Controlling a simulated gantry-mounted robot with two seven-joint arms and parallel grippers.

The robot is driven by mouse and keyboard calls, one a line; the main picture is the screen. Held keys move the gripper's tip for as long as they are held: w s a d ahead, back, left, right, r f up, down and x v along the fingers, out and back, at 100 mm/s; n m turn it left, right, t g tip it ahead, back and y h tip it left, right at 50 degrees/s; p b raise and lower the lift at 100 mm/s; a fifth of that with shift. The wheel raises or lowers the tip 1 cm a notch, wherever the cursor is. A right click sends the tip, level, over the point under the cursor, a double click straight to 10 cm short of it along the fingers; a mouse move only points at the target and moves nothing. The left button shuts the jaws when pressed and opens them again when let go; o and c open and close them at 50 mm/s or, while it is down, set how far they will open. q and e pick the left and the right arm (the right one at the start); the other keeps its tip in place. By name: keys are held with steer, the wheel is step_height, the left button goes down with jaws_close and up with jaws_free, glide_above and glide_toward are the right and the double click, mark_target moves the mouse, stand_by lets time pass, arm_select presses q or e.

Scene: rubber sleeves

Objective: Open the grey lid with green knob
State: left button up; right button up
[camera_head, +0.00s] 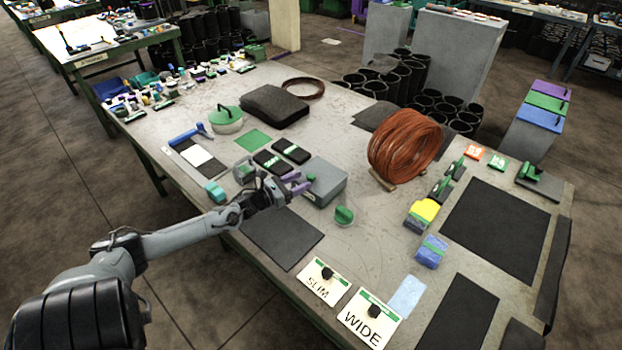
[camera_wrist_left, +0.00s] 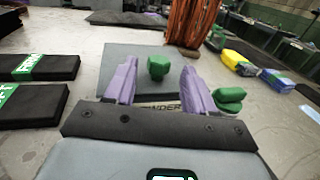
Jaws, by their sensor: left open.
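The grey lid (camera_head: 328,175) lies flat on top of a squat grey box near the middle of the table. Its small green knob (camera_head: 311,177) stands up from it. In the left wrist view, the lid (camera_wrist_left: 140,52) is straight ahead and the knob (camera_wrist_left: 158,67) shows between the purple fingers. My left gripper (camera_head: 297,183) is open and empty, beside the box on its left. In the left wrist view its fingertips (camera_wrist_left: 158,73) are spread to either side of the knob, with no visible contact. I do not see my right gripper.
A green round object (camera_head: 343,215) sits just right of the box. Two black packs with green labels (camera_head: 271,162) lie left of it. A large orange-brown coil (camera_head: 404,145) stands behind right. A dark mat (camera_head: 282,238) lies in front, and SLIM and WIDE cards (camera_head: 367,318) lie near the edge.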

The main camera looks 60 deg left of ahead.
mark_target(311, 176)
arm_select(q)
steer(key=shift+w+b, duration=0.45)
steer(key=shift+w, duration=2.1)
jaws_close()
